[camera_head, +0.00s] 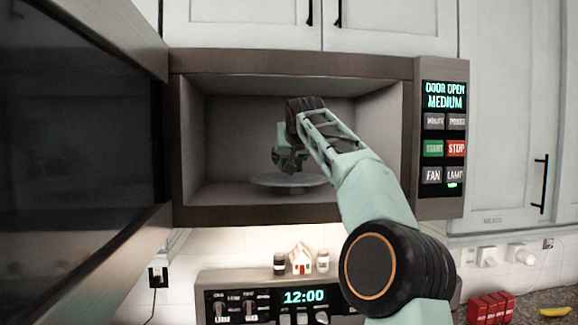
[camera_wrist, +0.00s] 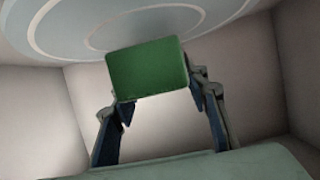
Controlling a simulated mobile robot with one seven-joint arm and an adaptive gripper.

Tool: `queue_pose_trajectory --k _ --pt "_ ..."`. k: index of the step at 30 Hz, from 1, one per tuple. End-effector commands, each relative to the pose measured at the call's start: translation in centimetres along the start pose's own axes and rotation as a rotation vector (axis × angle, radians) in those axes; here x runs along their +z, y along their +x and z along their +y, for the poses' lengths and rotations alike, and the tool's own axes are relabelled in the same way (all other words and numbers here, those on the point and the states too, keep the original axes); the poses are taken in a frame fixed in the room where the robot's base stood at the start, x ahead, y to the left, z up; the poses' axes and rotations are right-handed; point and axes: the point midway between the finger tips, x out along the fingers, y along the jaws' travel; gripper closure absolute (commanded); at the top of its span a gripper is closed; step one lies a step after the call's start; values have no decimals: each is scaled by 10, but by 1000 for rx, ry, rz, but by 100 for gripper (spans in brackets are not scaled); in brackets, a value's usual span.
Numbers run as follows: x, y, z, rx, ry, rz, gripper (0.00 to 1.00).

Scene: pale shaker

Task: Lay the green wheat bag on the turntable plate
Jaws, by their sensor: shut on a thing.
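The green wheat bag (camera_wrist: 148,68) shows in the wrist view as a flat green block at the fingertips. My gripper (camera_wrist: 160,97) is shut on it, with one finger at each side. In the head view my gripper (camera_head: 289,160) is inside the open microwave, above the turntable plate (camera_head: 268,185). The bag is hard to make out there. The pale round plate (camera_wrist: 60,25) also fills the top of the wrist view, beyond the bag. I cannot tell whether the bag touches the plate.
The microwave (camera_head: 290,213) has its door (camera_head: 80,150) swung open at the left. Its side walls and ceiling surround my gripper closely. The control panel (camera_head: 444,135) at the right reads "DOOR OPEN". Small jars and a toy house (camera_head: 301,258) stand below on the stove.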

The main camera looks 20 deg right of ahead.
Motion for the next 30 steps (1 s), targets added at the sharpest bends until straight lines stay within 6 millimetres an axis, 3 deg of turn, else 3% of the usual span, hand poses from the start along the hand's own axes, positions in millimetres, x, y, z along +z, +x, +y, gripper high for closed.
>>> queue_pose_trajectory --k 6,20,21,26,30 --pt "14 4 1 1 0 1 99" --pt "20 7 0 -1 1 2 99" --pt "22 8 0 -1 1 -1 58" --pt "21 7 0 -1 1 -1 41" --pt "21 7 0 -1 1 -1 41"
